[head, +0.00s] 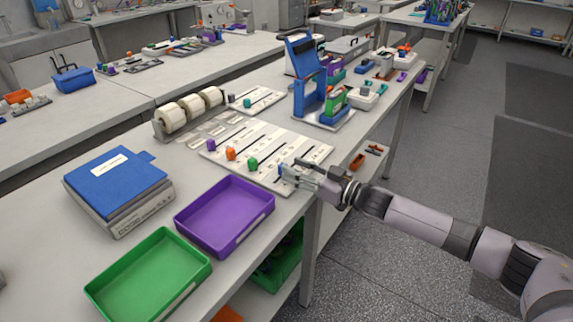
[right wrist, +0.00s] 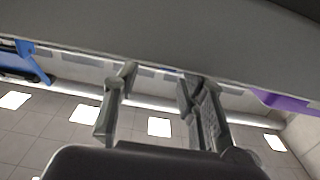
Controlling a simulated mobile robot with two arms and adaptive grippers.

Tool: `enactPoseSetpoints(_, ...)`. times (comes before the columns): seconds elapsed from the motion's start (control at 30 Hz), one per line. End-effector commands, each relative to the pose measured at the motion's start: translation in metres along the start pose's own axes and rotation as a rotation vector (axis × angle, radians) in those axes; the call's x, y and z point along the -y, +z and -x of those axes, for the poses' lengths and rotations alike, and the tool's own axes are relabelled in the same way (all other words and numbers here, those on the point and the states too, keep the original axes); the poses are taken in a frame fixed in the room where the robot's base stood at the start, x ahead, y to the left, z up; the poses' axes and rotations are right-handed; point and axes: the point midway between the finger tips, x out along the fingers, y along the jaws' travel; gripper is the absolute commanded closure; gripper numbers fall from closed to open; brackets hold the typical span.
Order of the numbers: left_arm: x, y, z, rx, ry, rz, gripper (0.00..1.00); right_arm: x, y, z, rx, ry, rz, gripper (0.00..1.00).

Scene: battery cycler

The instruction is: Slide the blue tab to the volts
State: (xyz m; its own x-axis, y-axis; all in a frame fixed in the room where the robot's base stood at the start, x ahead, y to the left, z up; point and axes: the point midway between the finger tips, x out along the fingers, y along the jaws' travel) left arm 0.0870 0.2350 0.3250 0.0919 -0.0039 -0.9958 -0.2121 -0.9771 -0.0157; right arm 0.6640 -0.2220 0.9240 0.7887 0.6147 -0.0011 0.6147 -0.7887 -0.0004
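A white slider board (head: 232,144) lies on the bench, with several dark slots and coloured tabs. The purple tab (head: 211,145), orange tab (head: 231,154) and green tab (head: 253,164) stand in a row at the near ends of their slots. The blue tab (head: 282,172) is at the near right end of the row, partly covered by my right gripper (head: 297,171). In the right wrist view the two fingers of this gripper (right wrist: 157,82) are apart, with nothing visible between them. Whether they touch the blue tab is unclear. The label for volts is too small to read. My left gripper is out of view.
A purple tray (head: 228,246) and a green tray (head: 118,289) lie at the front, beside a blue-topped box (head: 112,183). White rolls (head: 190,109) and a blue stand (head: 303,75) are behind the board. The bench edge runs beneath my right arm.

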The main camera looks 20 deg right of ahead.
Motion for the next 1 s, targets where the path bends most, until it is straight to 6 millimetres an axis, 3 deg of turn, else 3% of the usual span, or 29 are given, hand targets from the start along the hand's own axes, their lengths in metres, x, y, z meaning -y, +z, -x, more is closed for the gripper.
enactPoseSetpoints(0.03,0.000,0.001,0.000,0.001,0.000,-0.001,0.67,0.000,0.002,0.014,0.005,0.001,0.001,0.62)
enactPoseSetpoints(0.2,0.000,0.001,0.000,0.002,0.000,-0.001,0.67,0.000,0.002,0.049,0.005,0.001,-0.001,0.62)
enactPoseSetpoints(0.4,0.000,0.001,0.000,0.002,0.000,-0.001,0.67,0.001,0.001,0.073,0.002,0.000,-0.001,0.62)
enactPoseSetpoints(0.87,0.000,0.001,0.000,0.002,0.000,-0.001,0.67,0.000,-0.001,0.079,0.001,0.002,0.002,0.62)
enactPoseSetpoints(1.0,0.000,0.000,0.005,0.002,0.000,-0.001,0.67,-0.016,-0.010,0.071,0.029,0.060,0.051,0.62)
